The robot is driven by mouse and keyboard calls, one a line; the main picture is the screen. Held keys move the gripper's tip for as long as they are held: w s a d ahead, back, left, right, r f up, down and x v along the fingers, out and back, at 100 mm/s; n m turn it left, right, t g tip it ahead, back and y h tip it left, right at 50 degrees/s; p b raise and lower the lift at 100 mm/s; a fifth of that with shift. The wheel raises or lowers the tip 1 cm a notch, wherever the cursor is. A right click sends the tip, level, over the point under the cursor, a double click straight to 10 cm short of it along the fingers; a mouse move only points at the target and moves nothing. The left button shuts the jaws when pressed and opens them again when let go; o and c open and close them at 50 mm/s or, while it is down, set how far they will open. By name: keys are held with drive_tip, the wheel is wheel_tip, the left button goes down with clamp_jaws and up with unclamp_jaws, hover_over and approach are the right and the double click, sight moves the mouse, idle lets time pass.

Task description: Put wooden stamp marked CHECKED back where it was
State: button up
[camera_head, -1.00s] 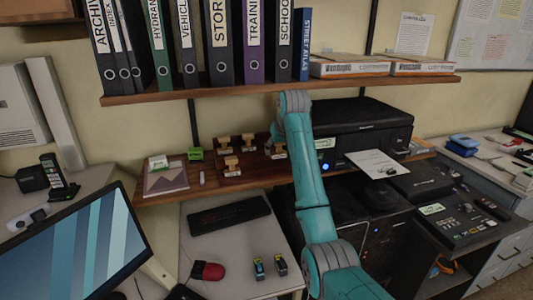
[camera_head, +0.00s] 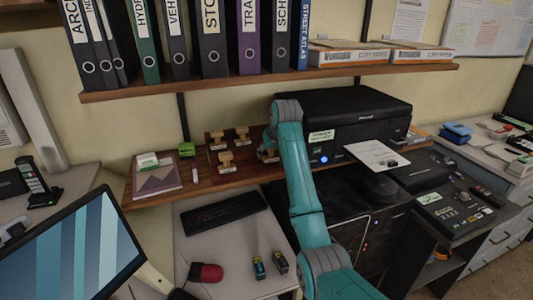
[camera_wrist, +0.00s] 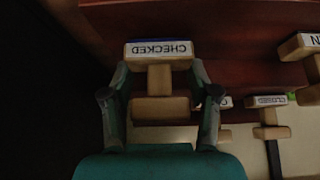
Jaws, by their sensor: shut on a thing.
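The wooden stamp marked CHECKED (camera_wrist: 158,50) is between the two fingers of my gripper (camera_wrist: 159,80) in the wrist view, its label upside down there. My gripper is shut on it. In the head view my arm hides most of my gripper, and a small part of a stamp (camera_head: 266,155) shows beside it, over the lower wooden shelf (camera_head: 200,187). I cannot tell whether the held stamp touches the shelf. Other wooden stamps stand to the left: one at the front (camera_head: 226,160), one at the back left (camera_head: 215,138), one at the back (camera_head: 242,133).
The wrist view shows a stamp marked CLOSED (camera_wrist: 268,101) and a partly cut-off stamp (camera_wrist: 300,44) at right. A printer (camera_head: 350,115) stands right of my arm. A booklet (camera_head: 157,178) and a green item (camera_head: 187,150) lie left. The binder shelf (camera_head: 270,82) runs above.

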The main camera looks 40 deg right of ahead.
drive_tip(key=shift+d+f, duration=0.1)
drive_tip(key=shift+f, duration=0.2)
drive_tip(key=shift+w+f, duration=0.1)
drive_tip(key=shift+w, duration=0.15)
drive_tip(key=shift+s, duration=0.1)
drive_tip(key=o, duration=0.9)
drive_tip(key=v, duration=1.2)
